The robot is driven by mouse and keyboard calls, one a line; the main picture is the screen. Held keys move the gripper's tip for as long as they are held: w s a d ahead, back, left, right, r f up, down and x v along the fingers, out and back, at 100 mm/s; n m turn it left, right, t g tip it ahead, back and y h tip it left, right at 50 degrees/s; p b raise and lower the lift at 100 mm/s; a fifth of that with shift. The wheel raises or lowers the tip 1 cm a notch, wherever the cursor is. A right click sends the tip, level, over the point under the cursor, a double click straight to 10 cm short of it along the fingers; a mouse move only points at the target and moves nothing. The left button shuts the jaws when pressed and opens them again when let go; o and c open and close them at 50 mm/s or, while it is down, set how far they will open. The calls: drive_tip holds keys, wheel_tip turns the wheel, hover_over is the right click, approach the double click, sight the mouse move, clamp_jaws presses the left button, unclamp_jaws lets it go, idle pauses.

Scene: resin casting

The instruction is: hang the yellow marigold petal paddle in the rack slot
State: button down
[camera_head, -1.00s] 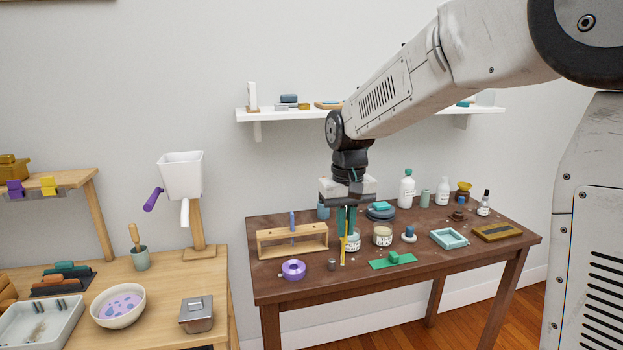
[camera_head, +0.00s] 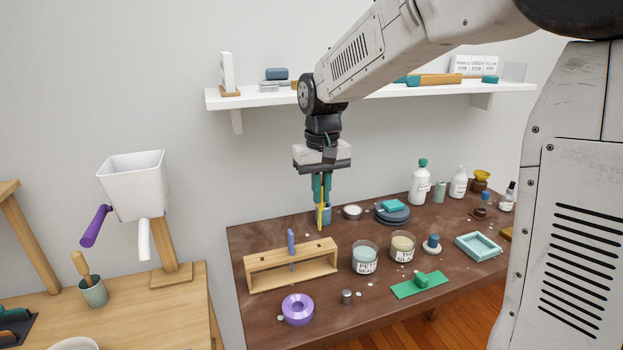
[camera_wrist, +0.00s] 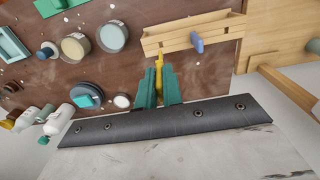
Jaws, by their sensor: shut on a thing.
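My gripper (camera_head: 322,192) is shut on the thin yellow paddle (camera_head: 319,216), which hangs upright below the teal fingers. The yellow paddle (camera_wrist: 159,65) also shows between the fingers in the wrist view, its end close to the rack's edge in the picture. The wooden rack (camera_head: 262,279) stands on the brown table, below and to the left of my gripper in the head view. A blue-violet paddle (camera_head: 291,243) stands upright in the rack's top board. In the wrist view the rack (camera_wrist: 180,42) lies just beyond the fingertips. I cannot tell whether the paddle touches it.
A blue cup is partly hidden behind the paddle. A white shelf (camera_head: 370,94) runs above.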

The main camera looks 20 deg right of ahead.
sight(321, 209)
drive_tip(key=shift+w, duration=0.25)
drive_tip(key=shift+s, duration=0.1)
drive_tip(key=shift+f, duration=2)
drive_tip(key=shift+f, duration=0.15)
drive_tip(key=shift+f, duration=0.3)
drive_tip(key=shift+f, duration=0.75)
